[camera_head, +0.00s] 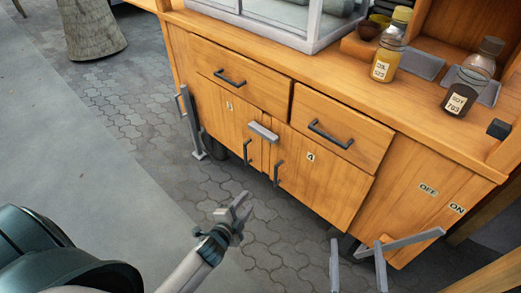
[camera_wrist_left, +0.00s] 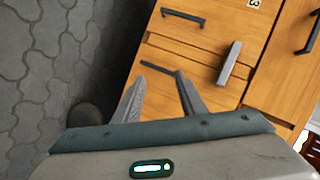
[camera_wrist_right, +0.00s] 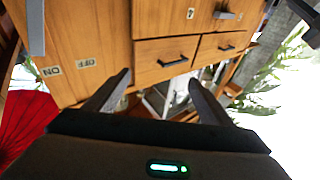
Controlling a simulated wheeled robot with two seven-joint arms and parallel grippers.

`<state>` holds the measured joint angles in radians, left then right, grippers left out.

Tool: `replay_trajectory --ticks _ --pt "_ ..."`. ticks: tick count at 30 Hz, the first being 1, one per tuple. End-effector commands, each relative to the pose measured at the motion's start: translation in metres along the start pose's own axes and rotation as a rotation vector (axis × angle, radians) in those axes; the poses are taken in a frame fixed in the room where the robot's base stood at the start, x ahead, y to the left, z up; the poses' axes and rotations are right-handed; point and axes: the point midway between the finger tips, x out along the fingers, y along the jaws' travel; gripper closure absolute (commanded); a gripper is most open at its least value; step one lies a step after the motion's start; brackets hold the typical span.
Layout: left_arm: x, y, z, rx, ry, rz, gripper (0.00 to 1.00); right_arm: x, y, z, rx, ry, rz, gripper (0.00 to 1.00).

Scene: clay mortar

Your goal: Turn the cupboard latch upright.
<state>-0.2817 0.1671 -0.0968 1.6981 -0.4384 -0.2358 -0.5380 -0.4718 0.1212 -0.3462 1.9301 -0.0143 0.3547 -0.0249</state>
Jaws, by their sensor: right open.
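The latch is a grey bar (camera_head: 263,131) on the cupboard front, lying across the seam between the doors marked 3 and 4, below the drawers. It also shows in the left wrist view (camera_wrist_left: 230,62), roughly square to the seam. My left gripper (camera_head: 235,206) is in front of and below the doors, clear of the latch. In the left wrist view its fingers (camera_wrist_left: 159,76) are apart and empty, with a dark door handle (camera_wrist_left: 160,68) seen beyond their tips. My right gripper (camera_head: 358,245) is low at the right; its fingers (camera_wrist_right: 160,76) are wide apart and empty.
The wooden cupboard (camera_head: 400,190) has two drawers with dark handles. A grey lever (camera_head: 410,240) stands near the OFF and ON labels, by my right fingers. Bottles (camera_head: 385,62) and a glass case (camera_head: 275,25) stand on top. Paving in front is clear.

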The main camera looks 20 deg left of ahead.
Motion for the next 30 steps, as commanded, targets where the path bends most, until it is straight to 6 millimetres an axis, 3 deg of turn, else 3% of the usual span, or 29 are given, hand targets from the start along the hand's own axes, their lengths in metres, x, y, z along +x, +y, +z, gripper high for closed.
replay_trajectory --ticks 3,9,13,18,30 --pt "0.011 -0.029 -0.003 0.125 0.024 -0.115 0.62 -0.006 -0.006 -0.044 0.009 0.185 -0.006 0.25" --pt "0.005 -0.084 -0.014 0.306 0.029 -0.279 0.62 -0.029 -0.010 -0.129 0.026 0.446 -0.007 0.25" --pt "-0.003 -0.106 -0.020 0.375 0.023 -0.344 0.62 -0.044 -0.010 -0.164 0.034 0.549 -0.006 0.25" --pt "-0.008 -0.119 -0.023 0.409 0.019 -0.375 0.62 -0.052 -0.010 -0.182 0.037 0.596 -0.005 0.25" --pt "-0.006 -0.120 -0.024 0.409 0.019 -0.374 0.62 -0.051 -0.009 -0.183 0.037 0.598 -0.004 0.25"
